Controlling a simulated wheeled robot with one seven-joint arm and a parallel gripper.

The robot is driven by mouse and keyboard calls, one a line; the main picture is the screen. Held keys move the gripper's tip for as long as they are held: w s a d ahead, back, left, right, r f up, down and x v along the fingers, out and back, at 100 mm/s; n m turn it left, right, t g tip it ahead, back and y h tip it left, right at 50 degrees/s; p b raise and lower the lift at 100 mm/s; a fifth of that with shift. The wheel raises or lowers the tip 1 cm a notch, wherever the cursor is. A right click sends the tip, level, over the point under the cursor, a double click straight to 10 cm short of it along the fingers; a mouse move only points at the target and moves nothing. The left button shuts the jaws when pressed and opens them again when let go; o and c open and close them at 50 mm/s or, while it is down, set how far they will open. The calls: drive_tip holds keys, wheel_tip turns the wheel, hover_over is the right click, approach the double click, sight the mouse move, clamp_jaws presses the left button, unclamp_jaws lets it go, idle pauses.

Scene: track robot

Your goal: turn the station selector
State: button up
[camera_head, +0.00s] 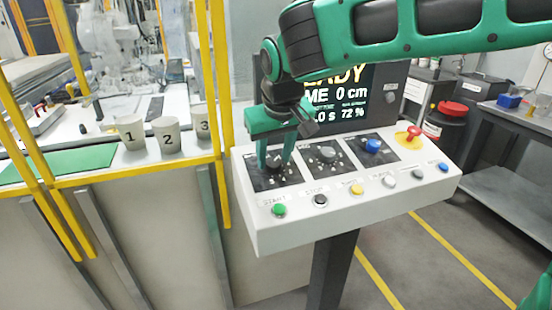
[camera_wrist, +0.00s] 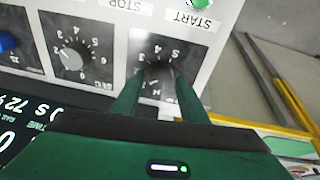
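The leftmost dial of the console, with numbers and letters around it, sits on a black plate (camera_head: 268,179). Its dark knob (camera_wrist: 158,70) shows between my fingers in the wrist view, partly in shadow. My gripper (camera_head: 275,162) is green and points down over this dial, one finger on each side of the knob. In the wrist view my gripper (camera_wrist: 158,80) has its fingers spread, with a small gap seeming to show beside the knob. I cannot tell whether the fingertips touch it. The knob's pointer direction is hidden.
A second numbered dial (camera_head: 326,153), a blue knob (camera_head: 373,146) and a red stop button (camera_head: 413,132) lie to the right. Several push buttons, including green START (camera_head: 279,210), line the front. A lit screen (camera_head: 353,95) stands behind. A yellow post (camera_head: 213,110) stands left.

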drive_tip(key=shift+w+f, duration=0.2)
drive_tip(key=shift+f, duration=0.35)
drive_tip(key=c, duration=0.8)
drive_tip(key=shift+o, duration=0.2)
drive_tip(key=shift+n, duration=1.2)
drive_tip(key=shift+d, duration=0.1)
drive_tip(key=o, duration=0.8)
drive_tip(key=shift+c, duration=0.2)
